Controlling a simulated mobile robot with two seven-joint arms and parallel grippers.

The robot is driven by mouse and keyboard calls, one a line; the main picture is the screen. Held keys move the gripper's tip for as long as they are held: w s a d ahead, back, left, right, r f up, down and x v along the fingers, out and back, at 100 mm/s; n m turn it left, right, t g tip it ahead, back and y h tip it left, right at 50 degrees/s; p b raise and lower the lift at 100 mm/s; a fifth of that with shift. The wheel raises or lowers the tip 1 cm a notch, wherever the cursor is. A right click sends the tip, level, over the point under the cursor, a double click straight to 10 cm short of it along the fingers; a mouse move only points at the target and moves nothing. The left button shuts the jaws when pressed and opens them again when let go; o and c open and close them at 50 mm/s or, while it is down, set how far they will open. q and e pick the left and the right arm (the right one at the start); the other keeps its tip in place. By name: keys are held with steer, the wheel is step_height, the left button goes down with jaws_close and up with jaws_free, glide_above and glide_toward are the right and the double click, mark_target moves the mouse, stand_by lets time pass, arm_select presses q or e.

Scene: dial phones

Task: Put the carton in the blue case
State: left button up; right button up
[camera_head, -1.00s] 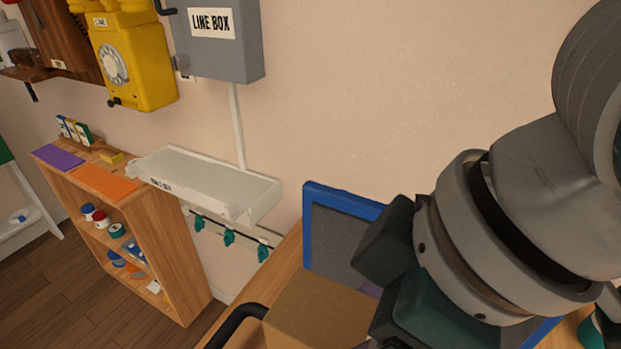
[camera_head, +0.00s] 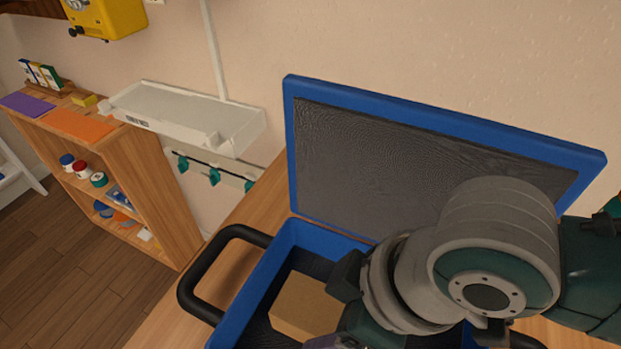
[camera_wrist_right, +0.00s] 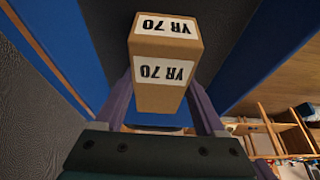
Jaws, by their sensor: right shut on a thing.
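The brown carton (camera_head: 304,306) is inside the opening of the blue case (camera_head: 257,277), near its left side; I cannot tell whether it touches the bottom. In the right wrist view the carton (camera_wrist_right: 160,97) shows white labels reading "YR 70". My right gripper (camera_wrist_right: 163,110) is shut on it, with a purple finger on each side. In the head view this gripper (camera_head: 338,318) comes at the carton from the right, and my arm hides much of the case. The case's lid (camera_head: 430,118) stands open against the wall side. My left gripper is not in view.
The case lies on a wooden table (camera_head: 240,213), with a black handle (camera_head: 190,285) at its left. A white wall tray (camera_head: 185,112) hangs above hooks at the back left. A wooden shelf (camera_head: 160,190) with small jars stands left of the table.

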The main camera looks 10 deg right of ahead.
steer(key=shift+f, duration=0.15)
steer(key=o, duration=1.6)
steer(key=shift+c, duration=0.2)
